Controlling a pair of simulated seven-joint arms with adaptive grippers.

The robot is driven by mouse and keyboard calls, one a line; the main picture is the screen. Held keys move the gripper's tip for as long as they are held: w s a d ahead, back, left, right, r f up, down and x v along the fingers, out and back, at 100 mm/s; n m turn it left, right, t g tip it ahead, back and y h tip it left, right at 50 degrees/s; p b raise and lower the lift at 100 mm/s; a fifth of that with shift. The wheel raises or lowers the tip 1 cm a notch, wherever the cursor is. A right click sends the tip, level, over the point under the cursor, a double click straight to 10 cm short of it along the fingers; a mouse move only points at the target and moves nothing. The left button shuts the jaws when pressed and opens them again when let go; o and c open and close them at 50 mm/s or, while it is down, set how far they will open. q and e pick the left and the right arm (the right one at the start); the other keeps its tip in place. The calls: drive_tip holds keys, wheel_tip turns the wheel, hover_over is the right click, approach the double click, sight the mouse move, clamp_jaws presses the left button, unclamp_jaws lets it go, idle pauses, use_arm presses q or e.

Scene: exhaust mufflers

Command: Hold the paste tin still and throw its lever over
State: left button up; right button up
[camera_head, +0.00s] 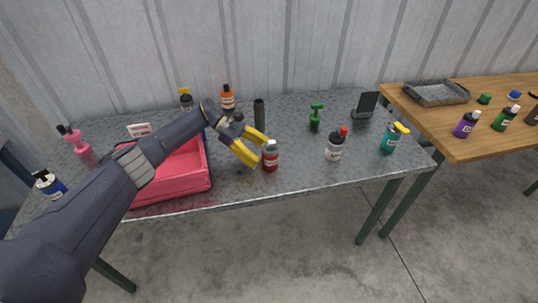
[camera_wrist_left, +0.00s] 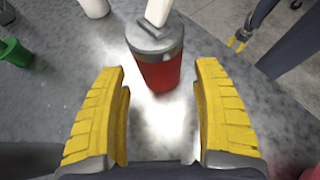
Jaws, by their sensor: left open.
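The paste tin appears to be the red can with a grey lid (camera_head: 270,158), standing upright near the front middle of the grey table. In the left wrist view the tin (camera_wrist_left: 160,70) shows a dark raised piece on its lid and a pale upright bar, probably the lever (camera_wrist_left: 158,12), cut off by the top edge. My left gripper (camera_head: 256,152) is open, its yellow fingers just left of the tin in the head view. In the wrist view the left fingers (camera_wrist_left: 160,95) point toward the tin, with a bare gap between them. My right gripper (camera_wrist_left: 237,42) shows small at the upper right.
A red tray (camera_head: 182,198) lies left of the tin, under my left arm. Table between tin and white bottle is clear.

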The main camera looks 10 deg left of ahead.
sight(267, 157)
use_arm(q)
drive_tip(key=shift+x, duration=1.65)
drive_tip(key=c, duration=0.7)
drive_tip(key=shift+c, duration=0.2)
